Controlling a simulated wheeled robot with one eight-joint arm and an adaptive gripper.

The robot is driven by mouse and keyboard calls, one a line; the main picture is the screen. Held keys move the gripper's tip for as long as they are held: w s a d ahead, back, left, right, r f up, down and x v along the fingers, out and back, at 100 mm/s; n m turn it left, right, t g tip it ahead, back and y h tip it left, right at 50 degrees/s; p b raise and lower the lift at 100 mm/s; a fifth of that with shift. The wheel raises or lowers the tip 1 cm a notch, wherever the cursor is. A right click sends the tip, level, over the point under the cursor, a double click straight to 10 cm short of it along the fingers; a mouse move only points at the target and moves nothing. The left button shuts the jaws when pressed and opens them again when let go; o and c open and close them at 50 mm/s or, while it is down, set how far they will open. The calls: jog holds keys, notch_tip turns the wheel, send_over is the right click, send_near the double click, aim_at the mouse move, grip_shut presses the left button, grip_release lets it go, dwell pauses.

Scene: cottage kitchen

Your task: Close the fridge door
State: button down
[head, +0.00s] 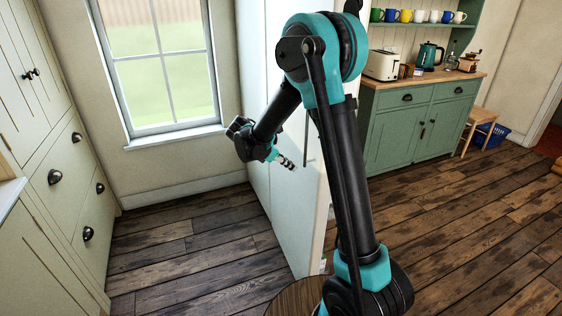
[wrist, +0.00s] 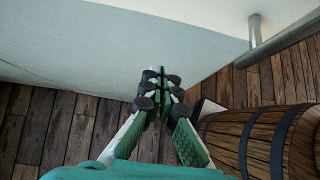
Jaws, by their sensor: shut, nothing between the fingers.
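The fridge (head: 281,45) is a tall pale unit right of the window, partly hidden by my arm. Its pale door (head: 296,222) stands out toward the camera, with its broad face to the left and its edge near my arm. The door face also fills the top of the wrist view (wrist: 120,50), where a grey bar handle (wrist: 256,38) shows at upper right. My gripper (head: 290,164) is shut and empty, close to the door face; its fingertips (wrist: 158,84) point at the door's lower edge in the wrist view. I cannot tell whether they touch it.
A wooden barrel (wrist: 262,140) stands close to the right of my gripper in the wrist view; its round top (head: 290,297) shows at the bottom of the head view. Cream drawers (head: 62,185) line the left. A green cabinet (head: 405,125) stands behind right. Floor between is clear.

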aim_at(306, 169)
jog(key=shift+w+d+r, duration=0.1)
jog(key=shift+w+d, duration=0.1)
jog(key=shift+d, duration=0.6)
jog(key=shift+w+d, duration=0.15)
jog(key=shift+d, duration=0.65)
